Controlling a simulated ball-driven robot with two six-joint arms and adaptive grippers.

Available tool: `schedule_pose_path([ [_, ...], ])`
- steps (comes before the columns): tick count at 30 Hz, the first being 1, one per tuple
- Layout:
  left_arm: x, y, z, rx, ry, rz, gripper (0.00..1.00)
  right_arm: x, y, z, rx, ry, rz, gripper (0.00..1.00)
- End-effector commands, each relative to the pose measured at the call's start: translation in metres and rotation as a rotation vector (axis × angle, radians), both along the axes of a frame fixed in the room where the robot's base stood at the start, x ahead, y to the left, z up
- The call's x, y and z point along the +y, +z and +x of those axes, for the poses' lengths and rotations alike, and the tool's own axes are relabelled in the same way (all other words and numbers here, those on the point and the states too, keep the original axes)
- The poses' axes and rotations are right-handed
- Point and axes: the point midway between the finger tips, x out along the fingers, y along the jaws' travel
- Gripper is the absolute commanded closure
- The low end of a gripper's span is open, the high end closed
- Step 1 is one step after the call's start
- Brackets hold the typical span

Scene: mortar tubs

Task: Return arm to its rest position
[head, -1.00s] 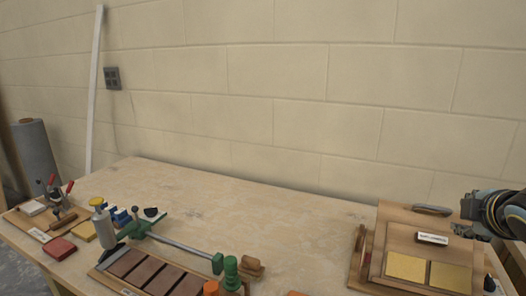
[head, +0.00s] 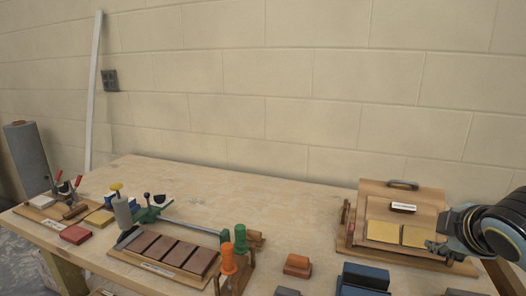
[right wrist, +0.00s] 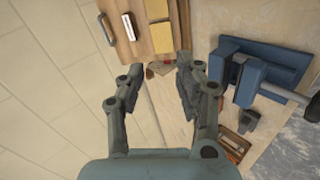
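My right gripper (head: 437,246) is at the right of the head view, in front of the wooden board fixture (head: 372,186) with two yellow blocks. In the head view its fingertips overlap the fixture's lower right part; I cannot tell whether they touch. In the right wrist view the gripper (right wrist: 158,72) has its two fingers apart with nothing between them. My left gripper is not in view.
The wooden bench (head: 290,215) has bare room in its middle. A rack of brown blocks (head: 168,249), green and orange clamps (head: 228,258), an orange block (head: 298,265) and a blue fixture (head: 362,279) stand along the front. The block wall (head: 300,80) is behind.

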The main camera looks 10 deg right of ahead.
Motion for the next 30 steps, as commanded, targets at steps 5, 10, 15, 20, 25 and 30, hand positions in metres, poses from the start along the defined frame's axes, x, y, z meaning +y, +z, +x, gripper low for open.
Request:
schedule_pose_path([
  [5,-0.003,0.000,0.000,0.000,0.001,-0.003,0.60,0.023,-0.019,-0.032,0.031,-0.078,0.134,0.66],
  [10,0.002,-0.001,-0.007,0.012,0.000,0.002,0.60,0.049,-0.036,-0.071,0.071,-0.187,0.292,0.66],
  [15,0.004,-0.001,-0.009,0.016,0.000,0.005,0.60,0.075,-0.048,-0.113,0.118,-0.316,0.447,0.66],
  [20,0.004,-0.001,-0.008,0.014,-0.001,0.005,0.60,0.099,-0.055,-0.155,0.169,-0.456,0.585,0.66],
  [25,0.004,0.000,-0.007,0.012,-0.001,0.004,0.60,0.124,-0.057,-0.201,0.227,-0.625,0.720,0.66],
  [30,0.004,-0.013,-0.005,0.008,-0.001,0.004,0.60,0.126,-0.099,-0.205,0.253,-0.686,0.748,0.66],
])
